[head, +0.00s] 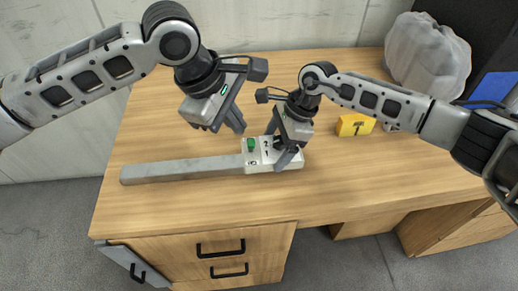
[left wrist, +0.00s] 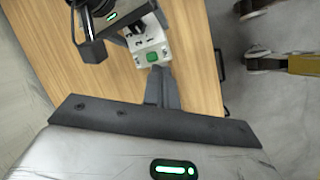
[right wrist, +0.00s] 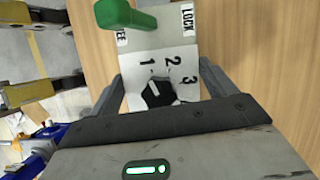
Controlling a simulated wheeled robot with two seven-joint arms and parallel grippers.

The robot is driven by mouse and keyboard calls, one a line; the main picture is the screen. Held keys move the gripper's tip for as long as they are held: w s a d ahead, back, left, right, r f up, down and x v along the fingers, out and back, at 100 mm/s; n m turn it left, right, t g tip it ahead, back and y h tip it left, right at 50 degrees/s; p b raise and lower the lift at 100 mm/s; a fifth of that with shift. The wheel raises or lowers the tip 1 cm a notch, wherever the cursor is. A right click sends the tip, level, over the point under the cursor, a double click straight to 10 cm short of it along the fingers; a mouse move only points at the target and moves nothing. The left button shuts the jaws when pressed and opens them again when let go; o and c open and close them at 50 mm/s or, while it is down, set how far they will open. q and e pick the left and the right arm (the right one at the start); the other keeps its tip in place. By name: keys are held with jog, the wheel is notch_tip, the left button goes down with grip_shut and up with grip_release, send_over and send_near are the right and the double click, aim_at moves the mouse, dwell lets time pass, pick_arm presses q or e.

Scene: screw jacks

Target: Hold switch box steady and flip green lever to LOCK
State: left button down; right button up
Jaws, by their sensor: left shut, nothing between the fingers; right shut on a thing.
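The white switch box (head: 256,167) sits at the right end of a long grey bar on the desk. It also shows in the left wrist view (left wrist: 143,46). Its green lever (right wrist: 124,15) leans toward the left label, partly hidden and ending in "EE"; the LOCK label (right wrist: 187,18) is on the right. A black dial (right wrist: 157,92) marked 1, 2, 3 is nearer my right gripper. My right gripper (head: 281,152) is shut on the box, one finger along each side. My left gripper (head: 236,123) is shut and empty, above and apart from the lever.
The grey bar (head: 180,171) runs left from the box. A yellow block (head: 355,125) stands to the right, behind my right arm. A pale bag (head: 428,52) stands at the back right. The desk top (head: 160,125) is clear at left and along the front.

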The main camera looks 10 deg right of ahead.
pick_arm(q)
jog(key=s+d+f+n+g+h, duration=0.2)
jog(key=s+f+n+g+h, duration=0.1)
jog(key=f+n+g+h, duration=0.15)
jog(key=n+t+h, duration=0.7)
jog(key=n+h, duration=0.3)
jog(key=n, duration=0.8)
send_near(251, 146)
jog(key=s+a, duration=0.1)
jog(key=s+a+f, duration=0.1)
jog(key=shift+a+f, duration=0.3)
jog(key=shift+d, duration=0.1)
jog(key=x, duration=1)
